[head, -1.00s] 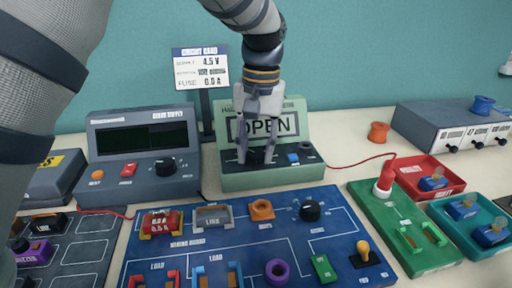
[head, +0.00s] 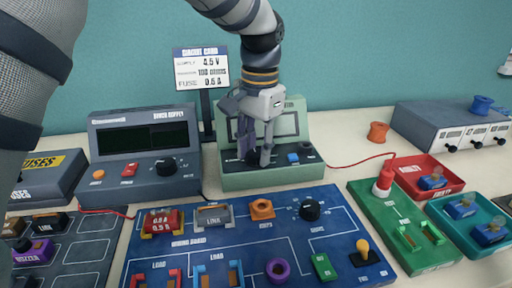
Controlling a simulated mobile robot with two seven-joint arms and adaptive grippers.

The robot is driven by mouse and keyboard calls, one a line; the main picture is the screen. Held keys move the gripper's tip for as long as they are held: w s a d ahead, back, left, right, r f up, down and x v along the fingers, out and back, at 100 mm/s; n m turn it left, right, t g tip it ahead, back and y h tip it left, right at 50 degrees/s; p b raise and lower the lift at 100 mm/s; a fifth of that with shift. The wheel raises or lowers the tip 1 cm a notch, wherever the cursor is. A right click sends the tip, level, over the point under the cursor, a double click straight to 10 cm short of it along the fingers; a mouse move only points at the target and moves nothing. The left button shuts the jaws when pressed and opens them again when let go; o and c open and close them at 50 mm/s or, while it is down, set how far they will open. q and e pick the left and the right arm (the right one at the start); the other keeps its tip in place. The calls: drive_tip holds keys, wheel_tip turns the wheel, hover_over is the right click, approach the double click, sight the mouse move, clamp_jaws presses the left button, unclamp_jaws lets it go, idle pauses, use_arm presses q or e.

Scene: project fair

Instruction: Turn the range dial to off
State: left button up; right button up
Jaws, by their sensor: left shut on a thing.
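The green meter (head: 292,178) stands at the back centre of the table in the head view. Its framed display (head: 289,125) looks blank, partly behind my gripper. My left gripper (head: 252,161) reaches down from above, with its fingers at the left of the meter's control panel. It is shut on the range dial (head: 252,157), a dark knob mostly hidden by the fingers. The dial's pointer and markings cannot be read. My right gripper is not in view.
A blue-grey bench supply (head: 145,186) with its own black knob stands left of the meter. The blue wiring board (head: 216,246) lies in front. A blue button (head: 293,158) and dark socket sit right of the dial. A card on a post (head: 201,67) stands behind.

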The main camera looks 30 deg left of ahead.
sight(258, 155)
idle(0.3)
use_arm(q)
drive_tip(key=o, duration=1.1)
drive_tip(key=shift+o, duration=0.2)
wheel_tip(258, 155, up, 12)
drive_tip(key=shift+d, duration=0.35)
drive_tip(key=shift+s, duration=0.1)
